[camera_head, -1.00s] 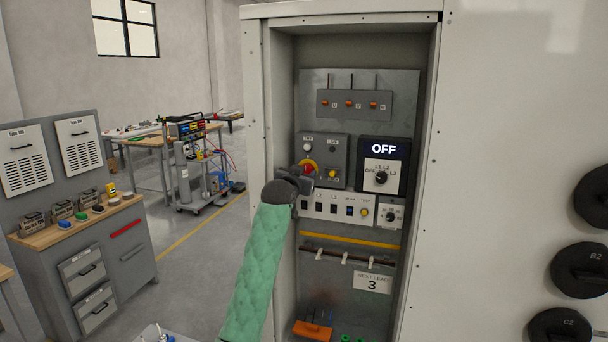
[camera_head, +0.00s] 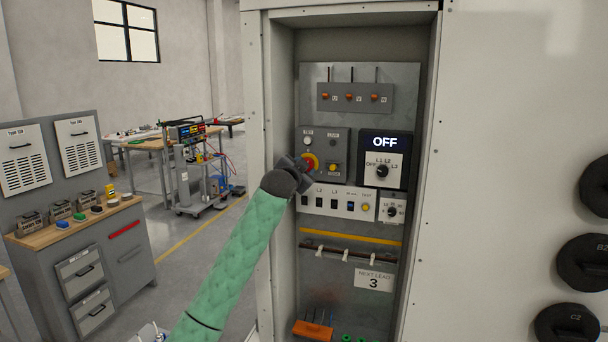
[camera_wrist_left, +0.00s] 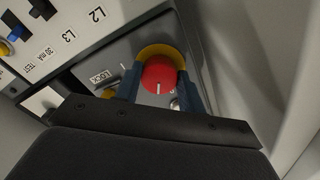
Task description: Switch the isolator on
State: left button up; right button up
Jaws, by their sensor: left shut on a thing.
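The isolator's red rotary knob (camera_wrist_left: 160,76) sits on a yellow disc (camera_wrist_left: 162,50) in the left wrist view. My left gripper (camera_wrist_left: 160,88) has one finger on each side of the knob and is shut on it. A white line on the knob points towards the gripper's palm. In the head view the knob (camera_head: 308,163) and disc are partly hidden behind my left gripper (camera_head: 303,168). They are on the grey isolator panel (camera_head: 335,147) inside the open cabinet. My right gripper is in neither view.
A black display (camera_head: 385,143) reading OFF, above a selector dial (camera_head: 382,171), is right of the isolator panel. A switch strip (camera_head: 335,203) lies below. The cabinet's left wall (camera_head: 284,120) is close to my left gripper.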

pick_arm(q)
jog(key=shift+m+b, duration=0.7)
jog(key=shift+m, duration=5.3)
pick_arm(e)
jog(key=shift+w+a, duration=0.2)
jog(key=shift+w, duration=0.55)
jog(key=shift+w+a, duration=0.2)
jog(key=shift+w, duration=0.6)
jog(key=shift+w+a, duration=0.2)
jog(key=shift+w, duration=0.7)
pick_arm(q)
jog(key=o, duration=0.9)
jog(key=shift+o, duration=0.3)
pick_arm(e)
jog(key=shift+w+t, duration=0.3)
